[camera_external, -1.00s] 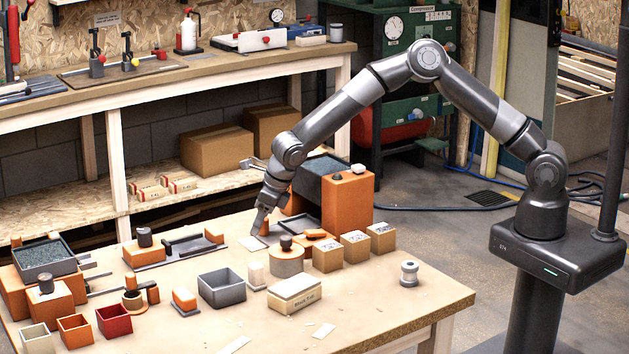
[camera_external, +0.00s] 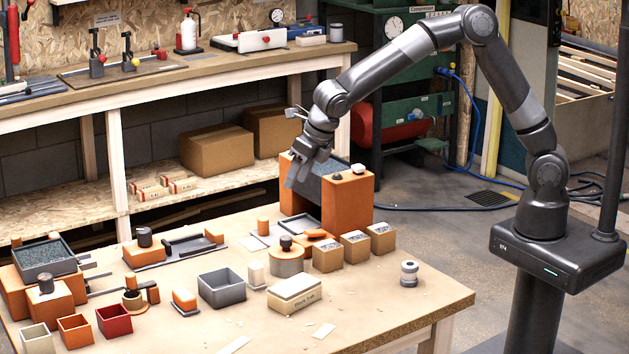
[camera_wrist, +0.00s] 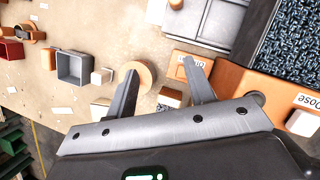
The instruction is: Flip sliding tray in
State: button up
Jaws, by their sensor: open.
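A dark tray of blue-grey granules (camera_external: 326,167) sits between orange blocks at the back right of the table. In the wrist view its granules (camera_wrist: 290,55) fill the right side. A flat grey tray (camera_external: 298,224) lies low in front of it; a grey tray also shows at the top of the wrist view (camera_wrist: 205,20). I cannot tell which is the sliding tray. My gripper (camera_external: 295,184) is in the air in front of the left orange block. In the wrist view its fingers (camera_wrist: 160,75) are spread, with nothing held between them. Whether a finger touches the stand cannot be told.
The orange block (camera_external: 347,200) stands right of the granule tray. A second granule tray (camera_external: 42,257) is at the left. The table's front right is mostly clear.

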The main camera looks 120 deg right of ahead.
jog(key=s+a+r+m, duration=0.4)
jog(key=a+r, duration=0.2)
jog(key=a, duration=0.3)
jog(key=shift+s, duration=0.15)
jog(key=m+g+y, duration=0.3)
jog(key=y, duration=0.1)
send_near(263, 218)
jog(key=shift+a, duration=0.2)
jog(key=shift+d+f, duration=0.15)
jog(key=shift+f, duration=0.4)
notch_tip(263, 218, down, 10)
jog(key=shift+r, duration=0.1)
jog(key=shift+c, duration=0.3)
grip_shut()
